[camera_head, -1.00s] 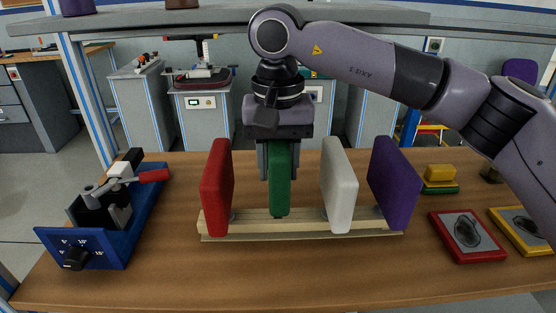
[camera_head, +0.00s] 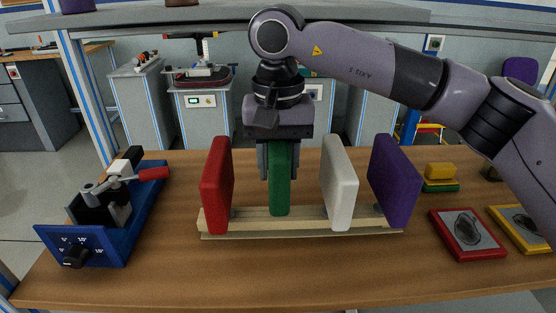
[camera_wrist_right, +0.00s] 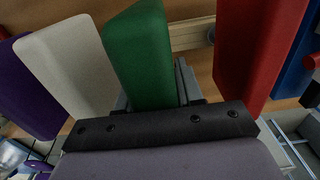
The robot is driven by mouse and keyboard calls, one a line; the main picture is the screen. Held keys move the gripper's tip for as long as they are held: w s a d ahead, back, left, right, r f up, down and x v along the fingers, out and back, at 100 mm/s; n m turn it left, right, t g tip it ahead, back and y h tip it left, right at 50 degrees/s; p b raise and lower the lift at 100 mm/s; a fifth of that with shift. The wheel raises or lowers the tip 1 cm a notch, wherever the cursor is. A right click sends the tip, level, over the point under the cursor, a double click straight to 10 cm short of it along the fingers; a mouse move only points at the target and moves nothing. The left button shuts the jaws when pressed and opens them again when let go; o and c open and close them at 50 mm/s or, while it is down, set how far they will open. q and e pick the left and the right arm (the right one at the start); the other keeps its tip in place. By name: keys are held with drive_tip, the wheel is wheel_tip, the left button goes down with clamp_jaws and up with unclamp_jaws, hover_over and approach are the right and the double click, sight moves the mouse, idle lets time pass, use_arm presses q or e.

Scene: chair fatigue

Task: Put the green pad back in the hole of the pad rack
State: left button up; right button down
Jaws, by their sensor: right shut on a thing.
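The green pad (camera_head: 280,190) stands upright at the wooden pad rack (camera_head: 304,224), between the red pad (camera_head: 217,185) and the white pad (camera_head: 338,184). My right gripper (camera_head: 278,172) comes down from above and is shut on the green pad's upper part. The pad's lower end meets the rack; I cannot tell whether it sits in the hole. In the right wrist view the green pad (camera_wrist_right: 145,58) is at the gripper's fingers, with the rack (camera_wrist_right: 188,36) behind. My left gripper is not in view.
A purple pad (camera_head: 394,182) stands at the rack's right end. A blue fixture (camera_head: 108,225) with a red-handled lever is at the left. Red (camera_head: 467,234) and yellow (camera_head: 523,232) framed plates lie at the right, near a yellow and green block (camera_head: 440,177). The table front is clear.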

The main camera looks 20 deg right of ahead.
sight(278, 142)
drive_tip(key=shift+f+b, duration=1.15)
drive_tip(key=shift+f, duration=0.65)
drive_tip(key=c, duration=0.6)
unclamp_jaws()
drive_tip(key=shift+c, duration=0.2)
wheel_tip(278, 142, up, 6)
drive_tip(key=shift+f, duration=0.15)
drive_tip(key=shift+r, duration=0.75)
drive_tip(key=shift+s+f, duration=0.1)
drive_tip(key=shift+s, duration=0.05)
